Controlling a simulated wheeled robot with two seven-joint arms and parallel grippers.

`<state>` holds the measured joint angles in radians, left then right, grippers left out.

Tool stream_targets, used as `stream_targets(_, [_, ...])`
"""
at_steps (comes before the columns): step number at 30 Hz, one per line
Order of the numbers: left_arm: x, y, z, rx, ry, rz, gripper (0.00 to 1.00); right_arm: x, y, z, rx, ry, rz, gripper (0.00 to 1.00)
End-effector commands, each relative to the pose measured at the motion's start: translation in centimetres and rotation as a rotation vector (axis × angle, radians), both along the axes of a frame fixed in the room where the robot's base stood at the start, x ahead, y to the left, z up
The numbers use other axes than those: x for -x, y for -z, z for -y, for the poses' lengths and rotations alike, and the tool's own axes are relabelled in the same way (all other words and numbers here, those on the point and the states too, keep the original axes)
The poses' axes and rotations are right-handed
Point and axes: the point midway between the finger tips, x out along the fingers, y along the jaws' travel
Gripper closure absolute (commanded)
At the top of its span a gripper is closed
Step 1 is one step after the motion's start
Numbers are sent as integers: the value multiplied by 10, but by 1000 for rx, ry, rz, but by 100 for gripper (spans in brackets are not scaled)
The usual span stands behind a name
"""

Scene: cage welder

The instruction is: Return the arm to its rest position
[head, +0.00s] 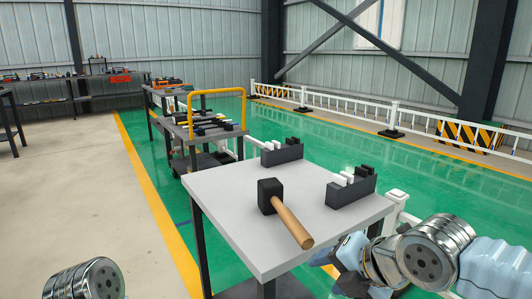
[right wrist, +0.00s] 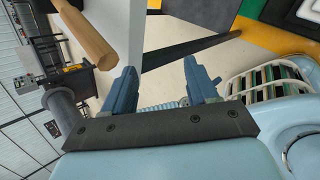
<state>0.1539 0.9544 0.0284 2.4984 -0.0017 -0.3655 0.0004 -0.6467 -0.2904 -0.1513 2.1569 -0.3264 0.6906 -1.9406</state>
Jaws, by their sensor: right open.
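My right gripper (head: 345,268) is at the lower right of the head view, beside the near right edge of the grey table (head: 225,215). In the right wrist view its two blue fingers (right wrist: 158,72) stand apart with nothing between them. A mallet with a black head (head: 268,194) and a wooden handle (head: 292,224) lies on the table, its handle end pointing toward the near edge. The wooden handle (right wrist: 85,36) shows at the upper left of the right wrist view, apart from the fingers. My left gripper is out of view; only a metal joint of that arm shows at lower left.
Two black blocks with upright pieces, one farther back (head: 282,153) and one at the right (head: 350,190), stand on the table. A cart with a yellow handle (head: 216,92) stands behind. A white railing (head: 345,110) runs along the green floor. Beige floor at left is clear.

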Motion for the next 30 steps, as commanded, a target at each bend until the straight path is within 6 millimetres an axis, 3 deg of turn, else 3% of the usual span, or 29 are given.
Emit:
stream_targets(5, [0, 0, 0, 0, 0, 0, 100, -37, 110, -21, -188, 355, -310, 42])
stream_targets(9, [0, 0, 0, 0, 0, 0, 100, -44, 232, -23, -396, 803, -621, 42])
stream_targets(11, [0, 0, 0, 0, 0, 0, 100, -36, 285, -20, -484, 1021, -750, 42])
stream_targets(12, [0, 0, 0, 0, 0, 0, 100, -27, 318, -18, -539, 1173, -831, 42])
stream_targets(15, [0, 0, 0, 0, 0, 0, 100, 6, 391, -11, -667, 1554, -1004, 42])
stream_targets(18, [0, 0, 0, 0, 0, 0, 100, 44, 443, -8, -764, 1896, -1123, 42])
stream_targets(21, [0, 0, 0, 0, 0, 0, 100, 74, 472, -7, -828, 2146, -1186, 42])
stream_targets(24, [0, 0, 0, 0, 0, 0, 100, 90, 486, -7, -862, 2286, -1212, 42])
stream_targets(30, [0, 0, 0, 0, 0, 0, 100, 94, 490, -8, -871, 2320, -1218, 42])
